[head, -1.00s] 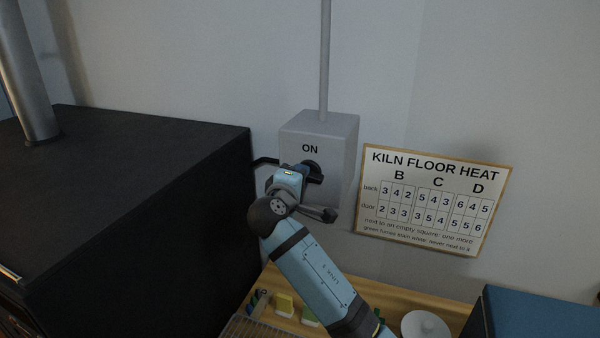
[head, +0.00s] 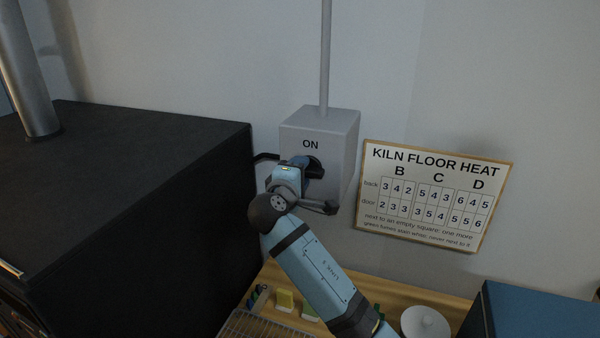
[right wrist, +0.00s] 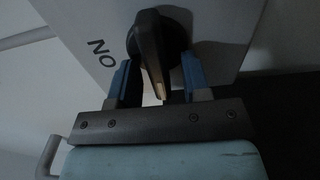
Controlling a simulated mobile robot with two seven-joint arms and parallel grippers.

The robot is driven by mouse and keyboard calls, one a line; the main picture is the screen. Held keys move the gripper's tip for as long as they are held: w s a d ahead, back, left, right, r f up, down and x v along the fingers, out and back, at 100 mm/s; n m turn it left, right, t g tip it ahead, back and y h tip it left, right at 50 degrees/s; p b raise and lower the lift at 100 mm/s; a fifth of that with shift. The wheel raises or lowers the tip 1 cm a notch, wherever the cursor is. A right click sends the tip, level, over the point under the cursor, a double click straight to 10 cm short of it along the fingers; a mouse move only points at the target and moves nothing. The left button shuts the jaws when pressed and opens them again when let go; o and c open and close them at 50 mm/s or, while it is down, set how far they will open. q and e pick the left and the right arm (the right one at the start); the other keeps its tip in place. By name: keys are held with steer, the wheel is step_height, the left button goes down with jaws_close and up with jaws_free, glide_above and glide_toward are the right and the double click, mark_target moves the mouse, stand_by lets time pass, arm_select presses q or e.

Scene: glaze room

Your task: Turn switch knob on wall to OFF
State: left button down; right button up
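A grey switch box (head: 335,135) is on the wall with the word ON above its dark round knob (head: 318,163). My right gripper (head: 308,166) is in front of the box, at the knob, and hides much of it. In the right wrist view the knob's raised grip (right wrist: 152,58) stands between the two blue fingertips of my right gripper (right wrist: 160,78). The fingers are apart, with a gap visible on the right side of the grip; contact on the left side is unclear. My left gripper is not in view.
A large black kiln-like block (head: 150,190) stands close on the left. A framed KILN FLOOR HEAT sign (head: 432,240) hangs right of the box. Below are a wooden shelf (head: 400,300), a wire rack (head: 255,325), a white lidded thing (head: 425,322) and a blue box (head: 540,310).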

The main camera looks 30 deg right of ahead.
steer(key=shift+a, duration=0.1)
steer(key=b+v, duration=0.4)
steer(key=v, duration=0.9)
steer(key=shift+s+a, duration=0.25)
